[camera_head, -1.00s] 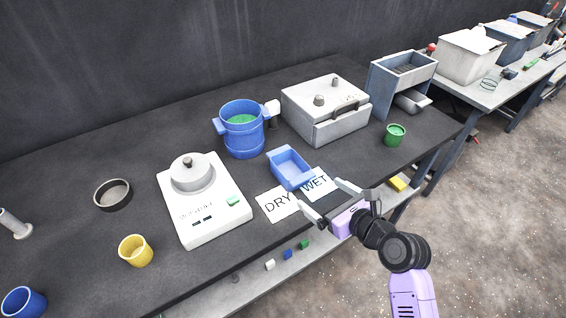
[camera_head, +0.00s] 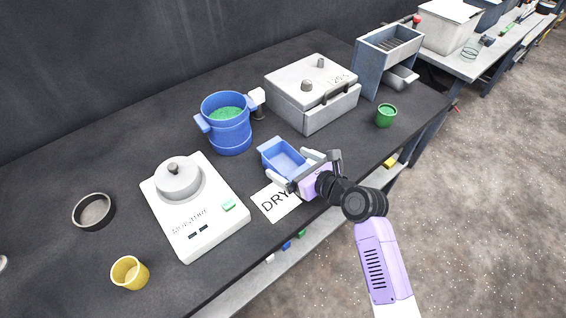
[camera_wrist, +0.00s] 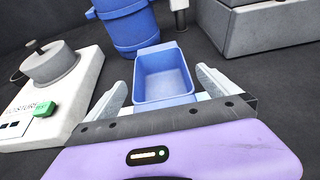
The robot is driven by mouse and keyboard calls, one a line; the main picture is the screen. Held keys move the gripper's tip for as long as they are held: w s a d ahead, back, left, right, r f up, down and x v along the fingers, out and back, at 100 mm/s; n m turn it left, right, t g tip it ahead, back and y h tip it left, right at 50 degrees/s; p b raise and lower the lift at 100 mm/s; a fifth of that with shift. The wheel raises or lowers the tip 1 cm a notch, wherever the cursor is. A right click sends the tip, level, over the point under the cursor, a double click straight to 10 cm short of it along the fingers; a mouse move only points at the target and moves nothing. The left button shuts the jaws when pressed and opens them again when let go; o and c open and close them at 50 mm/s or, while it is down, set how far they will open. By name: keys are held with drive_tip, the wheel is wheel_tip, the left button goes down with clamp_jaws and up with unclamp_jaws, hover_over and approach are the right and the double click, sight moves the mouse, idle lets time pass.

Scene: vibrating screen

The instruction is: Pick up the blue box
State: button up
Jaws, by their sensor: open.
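The blue box (camera_head: 279,155) is a small open-topped blue tray on the dark table, between the blue bucket and the paper labels. In the wrist view the blue box (camera_wrist: 164,78) lies just ahead, centred between my fingers. My gripper (camera_head: 296,167) is open, with one finger on each side of the box's near end. In the wrist view my gripper (camera_wrist: 165,92) has its fingers spread beside the box, with a gap showing on each side. The box's near edge is partly hidden by the gripper in the head view.
A blue bucket (camera_head: 227,128) with green contents stands behind the box. A grey lidded case (camera_head: 312,100) is behind to the right, and a white moisture scale (camera_head: 205,215) to the left. A DRY label (camera_head: 275,203) lies in front. A green cup (camera_head: 386,115) stands right.

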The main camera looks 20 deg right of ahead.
sight(273, 154)
drive_tip(key=shift+x, duration=1.95)
drive_tip(key=shift+d+f, duration=0.1)
drive_tip(key=shift+c, duration=0.4)
drive_tip(key=c, duration=1.3)
